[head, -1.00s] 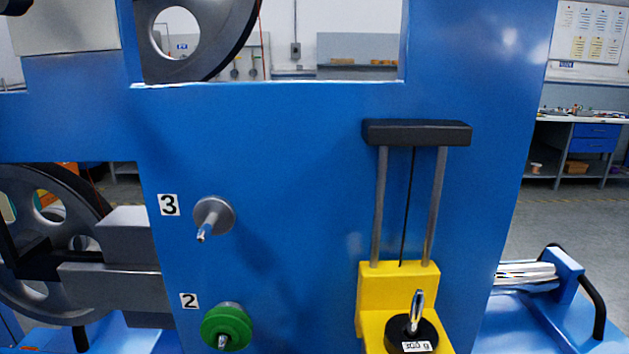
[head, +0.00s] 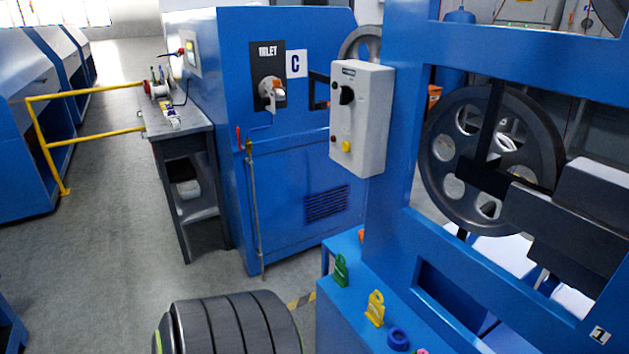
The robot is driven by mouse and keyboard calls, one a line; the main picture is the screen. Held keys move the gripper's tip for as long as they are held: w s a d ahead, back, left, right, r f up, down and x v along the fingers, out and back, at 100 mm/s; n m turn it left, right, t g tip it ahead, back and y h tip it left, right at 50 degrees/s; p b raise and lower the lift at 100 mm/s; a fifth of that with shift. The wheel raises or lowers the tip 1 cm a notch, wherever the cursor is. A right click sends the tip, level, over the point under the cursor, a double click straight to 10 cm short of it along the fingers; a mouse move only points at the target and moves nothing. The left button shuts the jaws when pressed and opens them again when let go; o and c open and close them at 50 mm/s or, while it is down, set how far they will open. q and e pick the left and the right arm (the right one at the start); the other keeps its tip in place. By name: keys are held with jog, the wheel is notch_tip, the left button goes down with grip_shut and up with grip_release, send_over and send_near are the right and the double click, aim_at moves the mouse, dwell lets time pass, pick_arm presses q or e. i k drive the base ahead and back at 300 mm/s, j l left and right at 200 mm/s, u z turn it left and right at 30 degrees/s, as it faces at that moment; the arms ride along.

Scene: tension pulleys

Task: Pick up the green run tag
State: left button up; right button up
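The green run tag (head: 341,270) stands on the blue machine ledge (head: 345,316) in the lower middle of the head view, near the ledge's left edge. It looks upright, with a loop at its top. A yellow tag (head: 375,308) stands a little nearer and to its right. Neither of my grippers shows in the head view, so their state is hidden.
A blue ring (head: 398,339) lies near the yellow tag. A grey control box (head: 361,118) hangs above the ledge.

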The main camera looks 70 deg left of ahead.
aim_at(340, 274)
jog(key=u, duration=0.45)
jog(key=k+j+u, duration=0.1)
jog(key=u, duration=0.35)
jog(key=j+u, duration=0.1)
jog(key=u, duration=0.3)
jog(key=j+u, duration=0.1)
jog(key=u, duration=0.35)
jog(key=z, duration=0.2)
jog(key=i+j+z, duration=0.15)
jog(key=j+z, duration=0.2)
jog(key=i+j+z, duration=0.1)
jog(key=j+z, duration=0.65)
jog(key=i+l, duration=0.05)
